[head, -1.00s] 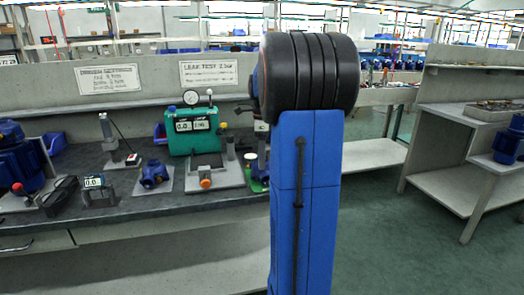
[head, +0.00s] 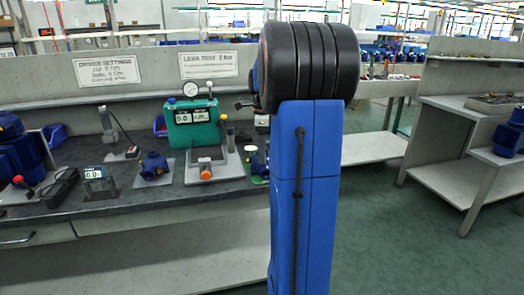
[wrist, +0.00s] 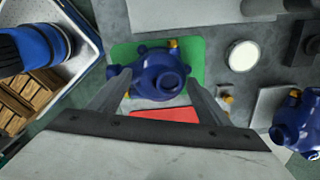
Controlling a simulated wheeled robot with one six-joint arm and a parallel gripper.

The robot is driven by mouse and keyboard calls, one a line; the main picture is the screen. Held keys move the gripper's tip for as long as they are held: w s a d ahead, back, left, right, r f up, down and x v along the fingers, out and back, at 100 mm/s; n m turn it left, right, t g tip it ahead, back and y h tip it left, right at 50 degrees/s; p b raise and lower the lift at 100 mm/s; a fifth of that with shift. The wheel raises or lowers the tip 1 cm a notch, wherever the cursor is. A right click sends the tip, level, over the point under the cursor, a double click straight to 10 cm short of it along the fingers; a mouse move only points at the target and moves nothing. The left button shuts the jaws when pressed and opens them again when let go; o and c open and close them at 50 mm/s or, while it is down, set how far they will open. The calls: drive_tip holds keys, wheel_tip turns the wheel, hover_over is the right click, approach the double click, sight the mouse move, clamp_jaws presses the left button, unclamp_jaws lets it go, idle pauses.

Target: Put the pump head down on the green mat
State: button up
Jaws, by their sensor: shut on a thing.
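The pump head (wrist: 158,73) is a dark blue rounded body with several stubs and a round port, in the middle of the wrist view. My gripper (wrist: 158,84) has one finger on each side of it and is shut on it. The green mat (wrist: 196,52) shows around and behind the pump head, which covers its middle. I cannot tell whether the pump head touches the mat or hangs just above it. In the head view my own arm hides the gripper and the held pump head.
A red patch (wrist: 165,115) lies just nearer than the green mat. Another blue pump part (wrist: 298,122) is at right, and a white disc (wrist: 243,56) is nearby. A tray (wrist: 88,20) with wooden slats stands left. The green leak tester (head: 192,122) stands on the bench.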

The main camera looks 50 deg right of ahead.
drive_tip(key=shift+f, duration=0.15)
idle(0.4)
drive_tip(key=o, duration=1.5)
drive_tip(key=shift+c, duration=0.2)
wheel_tip(320, 180, up, 9)
idle(0.5)
idle(0.5)
